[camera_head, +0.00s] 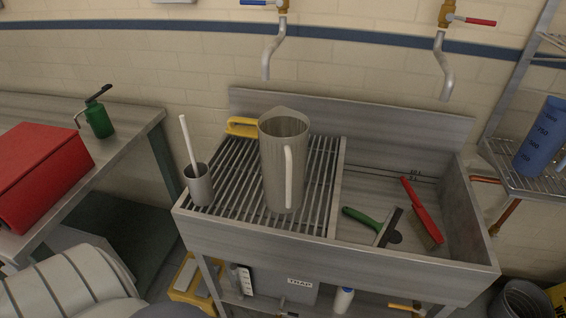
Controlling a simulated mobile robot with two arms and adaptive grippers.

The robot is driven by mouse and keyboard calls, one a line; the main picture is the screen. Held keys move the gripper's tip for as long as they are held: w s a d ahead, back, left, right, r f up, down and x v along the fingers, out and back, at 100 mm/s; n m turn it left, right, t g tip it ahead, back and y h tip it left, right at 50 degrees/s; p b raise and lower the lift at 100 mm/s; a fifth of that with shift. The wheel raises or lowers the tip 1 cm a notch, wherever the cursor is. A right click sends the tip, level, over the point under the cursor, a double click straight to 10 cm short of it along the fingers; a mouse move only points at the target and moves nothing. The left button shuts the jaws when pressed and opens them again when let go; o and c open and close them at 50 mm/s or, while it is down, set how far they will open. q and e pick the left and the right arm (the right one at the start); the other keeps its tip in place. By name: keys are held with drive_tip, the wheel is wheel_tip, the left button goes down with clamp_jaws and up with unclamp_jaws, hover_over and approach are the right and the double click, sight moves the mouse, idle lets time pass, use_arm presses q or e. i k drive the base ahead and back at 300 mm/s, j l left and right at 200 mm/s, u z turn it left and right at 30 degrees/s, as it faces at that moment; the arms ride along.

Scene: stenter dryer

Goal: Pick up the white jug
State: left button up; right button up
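A tall greyish jug (270,165) with an off-white handle stands upright on the slatted metal drainboard at the left side of the sink unit. Its handle (288,178) faces toward me, and its wide open mouth is at the top. No other jug of a whiter colour shows. Neither of my grippers is in view, and nothing is touching the jug.
A metal cup (200,187) with a white stick stands left of the jug. The basin (375,190) holds a green-handled scraper (365,219) and red brush (422,212). A blue jug (541,135) is on the right rack.

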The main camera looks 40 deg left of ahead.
sight(283, 132)
drive_tip(key=u, duration=3.95)
drive_tip(key=k+l+z, duration=0.15)
drive_tip(key=z, duration=2.55)
drive_tip(key=k+l+u, duration=0.15)
drive_tip(key=u, duration=0.15)
drive_tip(key=k+l+u, duration=0.15)
drive_tip(key=u, duration=0.2)
